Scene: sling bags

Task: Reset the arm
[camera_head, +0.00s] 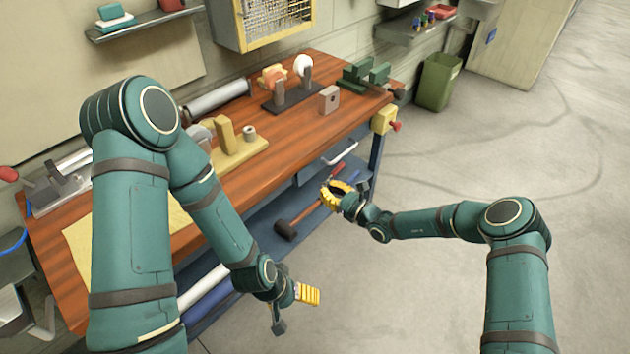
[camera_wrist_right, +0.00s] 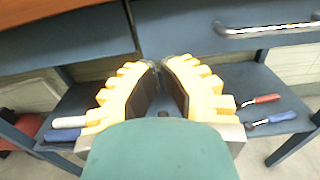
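My right gripper (camera_head: 336,190) has yellow ribbed fingers and is in front of the workbench's right part, beside the lower shelf. In the right wrist view its two fingers (camera_wrist_right: 162,66) stand apart with an empty gap between the dark pads, so it is open and holds nothing. My left gripper (camera_head: 310,294) is low in front of the bench, over the floor near the shelf's edge. Its fingers are seen side on, so its opening cannot be told. Both arms reach forward with bent elbows. No sling bags show.
The wooden workbench (camera_head: 290,150) carries a green vise (camera_head: 365,74), a yellow fixture (camera_head: 238,150) and other tools. A hammer (camera_head: 300,220) lies on the blue lower shelf (camera_head: 262,228). A drawer handle (camera_wrist_right: 265,30) is close to the right gripper. A green bin (camera_head: 437,82) stands beyond; floor at right is clear.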

